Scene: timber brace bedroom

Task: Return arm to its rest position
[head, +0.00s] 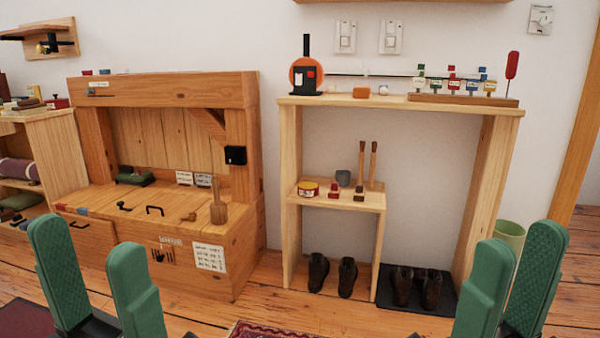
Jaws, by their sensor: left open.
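My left gripper (86,240) is at the lower left of the head view. Its two green fingers point up and stand apart with nothing between them, so it is open. My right gripper (518,246) is at the lower right. Its green fingers are also apart and empty. Both grippers show in front of the furniture, and neither holds anything. The arms behind the fingers are mostly below the picture's edge.
A wooden bench with a drawer (88,238) stands behind my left gripper. A light wood shelf unit (290,190) stands centre right, with shoes (347,277) and a dark mat (440,302) below. A green bin (511,235) is behind my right gripper. Wooden floor (265,300) shows between grippers.

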